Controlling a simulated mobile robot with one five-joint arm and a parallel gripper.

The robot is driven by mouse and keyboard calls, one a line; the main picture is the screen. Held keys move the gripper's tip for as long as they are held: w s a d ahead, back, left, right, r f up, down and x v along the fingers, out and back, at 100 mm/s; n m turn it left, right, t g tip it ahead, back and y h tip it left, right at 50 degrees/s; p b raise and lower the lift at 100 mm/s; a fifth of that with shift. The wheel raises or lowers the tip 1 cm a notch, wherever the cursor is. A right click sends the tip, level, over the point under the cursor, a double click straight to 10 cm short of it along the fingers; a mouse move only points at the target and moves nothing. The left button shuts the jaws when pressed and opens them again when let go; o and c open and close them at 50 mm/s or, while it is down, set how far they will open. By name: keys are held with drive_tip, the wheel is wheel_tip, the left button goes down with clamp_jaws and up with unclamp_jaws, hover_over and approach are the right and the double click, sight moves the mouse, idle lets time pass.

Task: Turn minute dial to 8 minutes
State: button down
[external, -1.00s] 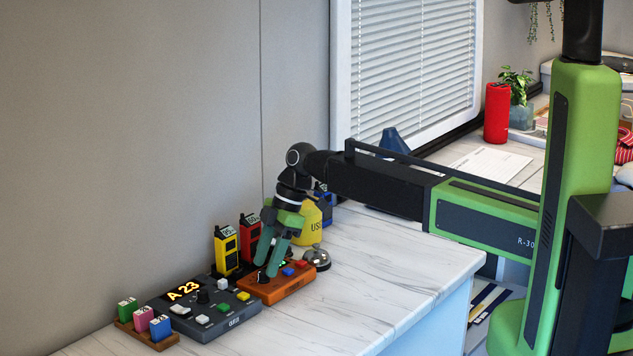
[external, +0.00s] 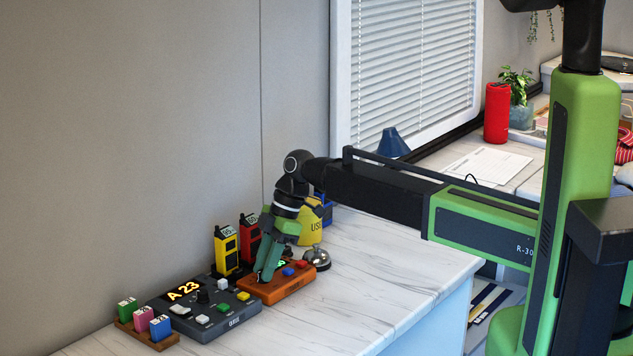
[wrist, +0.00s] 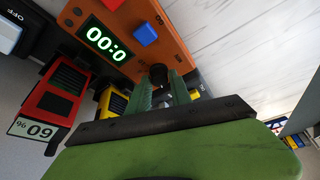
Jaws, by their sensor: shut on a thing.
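The orange timer box (external: 290,288) lies on the white counter. The wrist view, which looks upside down, shows its orange face (wrist: 150,30), a green-lit display (wrist: 104,40) that reads as zeros and a blue button (wrist: 145,34). The black dial (wrist: 159,73) is between the fingertips of my gripper (wrist: 160,90). In the external view my gripper (external: 265,274) points down at the left end of the timer box, shut on the dial, which its fingers hide there. I cannot read the marks around the dial.
A grey panel (external: 205,323) showing "A 23" sits just left of the timer. Yellow (external: 226,250) and red (external: 249,238) handsets stand behind. A silver bell (external: 317,260) and a yellow container (external: 310,232) are close on the right. The counter's front right is clear.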

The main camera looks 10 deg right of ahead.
drive_tip(key=m, duration=0.1)
drive_tip(key=m+t, duration=0.1)
drive_tip(key=m, duration=0.1)
drive_tip(key=m+t, duration=0.1)
drive_tip(key=m, duration=0.1)
drive_tip(key=shift+s, duration=0.25)
drive_tip(key=m+t, duration=0.1)
drive_tip(key=m, duration=0.1)
drive_tip(key=m+t, duration=0.1)
drive_tip(key=m, duration=0.2)
drive_tip(key=shift+s, duration=0.1)
drive_tip(key=m+h, duration=0.1)
drive_tip(key=m, duration=0.2)
drive_tip(key=m+t, duration=0.1)
drive_tip(key=m, duration=0.1)
drive_tip(key=shift+a+m+h, duration=0.15)
drive_tip(key=shift+m+h, duration=0.25)
drive_tip(key=m+h, duration=0.1)
drive_tip(key=m, duration=0.1)
drive_tip(key=m+t, duration=0.1)
drive_tip(key=m, duration=0.1)
drive_tip(key=shift+s+a+m+h, duration=0.1)
drive_tip(key=shift+m+h, duration=0.3)
drive_tip(key=c, duration=1.2)
unclamp_jaws()
